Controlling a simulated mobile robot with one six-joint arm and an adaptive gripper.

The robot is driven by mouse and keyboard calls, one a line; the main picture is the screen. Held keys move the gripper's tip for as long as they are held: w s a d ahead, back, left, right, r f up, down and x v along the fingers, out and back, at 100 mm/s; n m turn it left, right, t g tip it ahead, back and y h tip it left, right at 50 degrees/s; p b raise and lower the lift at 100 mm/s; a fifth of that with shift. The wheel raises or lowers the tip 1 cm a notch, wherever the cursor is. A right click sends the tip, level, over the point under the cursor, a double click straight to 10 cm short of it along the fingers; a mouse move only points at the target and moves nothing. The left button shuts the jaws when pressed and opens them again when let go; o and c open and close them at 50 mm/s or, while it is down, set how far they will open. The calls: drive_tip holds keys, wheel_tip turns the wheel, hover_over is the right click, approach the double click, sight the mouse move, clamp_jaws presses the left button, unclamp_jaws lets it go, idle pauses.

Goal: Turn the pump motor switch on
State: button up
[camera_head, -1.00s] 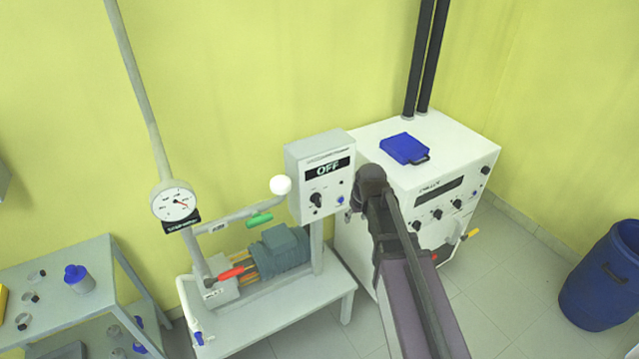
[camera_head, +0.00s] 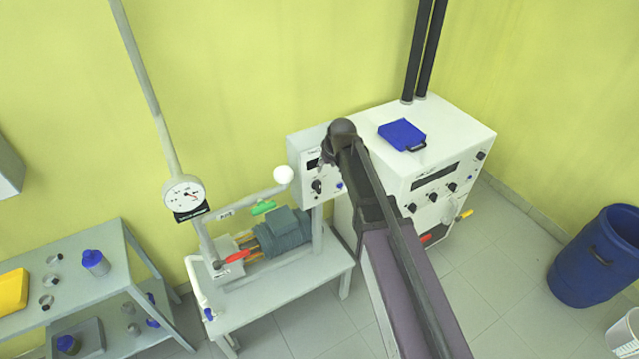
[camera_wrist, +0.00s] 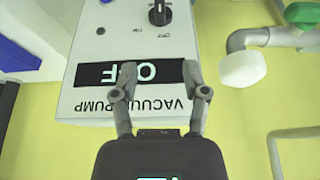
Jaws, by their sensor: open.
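The vacuum pump control box (camera_head: 308,146) is a pale box above the motor, its display (camera_wrist: 95,74) reading OFF, upside down in the wrist view. Its black rotary knob (camera_head: 317,187) is below the display; the wrist view shows it at the top edge (camera_wrist: 160,12), partly cut off. In the head view my arm hides part of the box and the display.
A white ball-ended pipe (camera_head: 283,174) and a green-handled valve (camera_head: 263,207) stand left of the box. A white cabinet (camera_head: 460,158) with a blue case (camera_head: 402,134) on top stands at the right. A blue barrel (camera_head: 597,262) stands on the floor farther right.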

sight(319, 183)
drive_tip(key=shift+f, duration=0.15)
drive_tip(key=b+x, duration=1.2)
drive_tip(key=x, duration=0.1)
drive_tip(key=shift+w+f+b, duration=0.1)
drive_tip(key=shift+f+b, duration=0.15)
drive_tip(key=shift+b, duration=0.15)
idle(0.3)
